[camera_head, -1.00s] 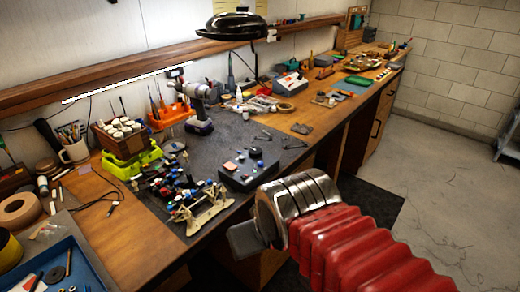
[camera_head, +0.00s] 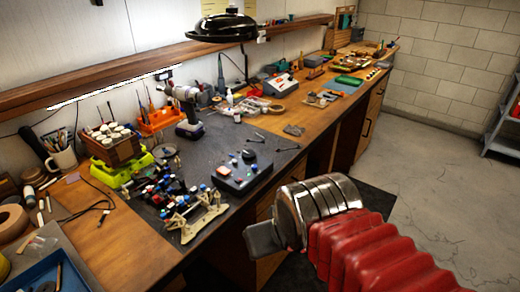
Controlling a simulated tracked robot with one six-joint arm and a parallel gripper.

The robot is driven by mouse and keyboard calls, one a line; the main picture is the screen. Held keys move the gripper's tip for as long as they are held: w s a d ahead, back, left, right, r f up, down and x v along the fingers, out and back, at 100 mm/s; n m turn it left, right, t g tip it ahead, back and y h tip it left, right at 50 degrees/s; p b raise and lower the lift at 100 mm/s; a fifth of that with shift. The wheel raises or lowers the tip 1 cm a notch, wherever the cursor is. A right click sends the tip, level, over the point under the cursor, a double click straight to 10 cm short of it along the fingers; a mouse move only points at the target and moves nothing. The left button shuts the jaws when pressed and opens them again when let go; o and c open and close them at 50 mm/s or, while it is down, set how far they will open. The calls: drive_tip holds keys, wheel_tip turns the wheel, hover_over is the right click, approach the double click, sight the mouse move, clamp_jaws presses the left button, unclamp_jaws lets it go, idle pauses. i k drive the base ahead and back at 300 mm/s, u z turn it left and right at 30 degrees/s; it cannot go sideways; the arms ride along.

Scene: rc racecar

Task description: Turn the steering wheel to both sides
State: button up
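A dark box-shaped controller (camera_head: 240,174) lies on the black mat near the bench's front edge. A small round black knob (camera_head: 249,156) on its top looks like the steering wheel, with small red and blue parts beside it. The partly built car (camera_head: 178,196) stands left of the controller, with beige front parts and several coloured pieces. My gripper (camera_head: 264,240) is in front of the bench edge, below and right of the controller and apart from it. One grey finger shows; the rest is hidden by my wrist, so its opening cannot be told.
A drill (camera_head: 187,108) stands behind the car. A lime tray (camera_head: 122,168) and a wooden box of small pots (camera_head: 112,144) are at left. A blue tray (camera_head: 50,275) is at the near left. A black lamp (camera_head: 222,27) hangs above. Open floor (camera_head: 430,170) lies at right.

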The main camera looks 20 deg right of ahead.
sight(248, 155)
drive_tip(key=i, duration=1)
drive_tip(key=z, duration=0.05)
